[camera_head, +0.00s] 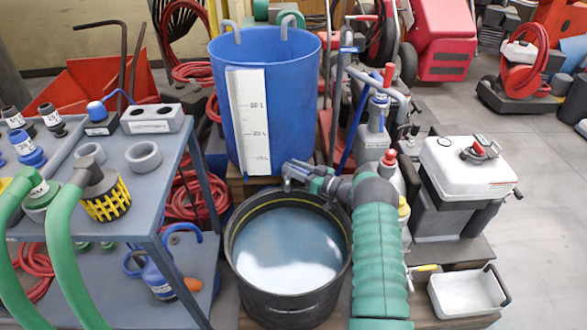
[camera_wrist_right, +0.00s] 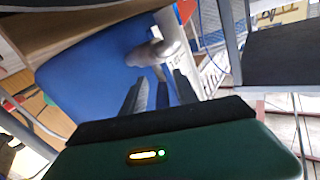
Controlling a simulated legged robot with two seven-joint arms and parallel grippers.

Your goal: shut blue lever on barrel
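The blue barrel (camera_head: 268,75) stands upright behind a black tub, with a white scale strip (camera_head: 250,120) on its front. In the wrist view the barrel (camera_wrist_right: 85,95) fills the left, and a pale grey tap (camera_wrist_right: 155,52) sticks out from it. A narrow bluish piece (camera_wrist_right: 161,90), apparently the lever, hangs below the tap, between my right gripper's fingers. My right gripper (camera_head: 292,172) is at the barrel's lower right, above the tub's rim. In the wrist view its fingers (camera_wrist_right: 160,95) stand apart; contact is unclear. My left gripper is out of view.
The black tub (camera_head: 238,270) of cloudy water stands below the gripper. A grey cart (camera_head: 120,150) with fittings and green hoses is at left. At right are a white-topped unit (camera_head: 465,165) and a white tray (camera_head: 465,295). Open floor lies at far right.

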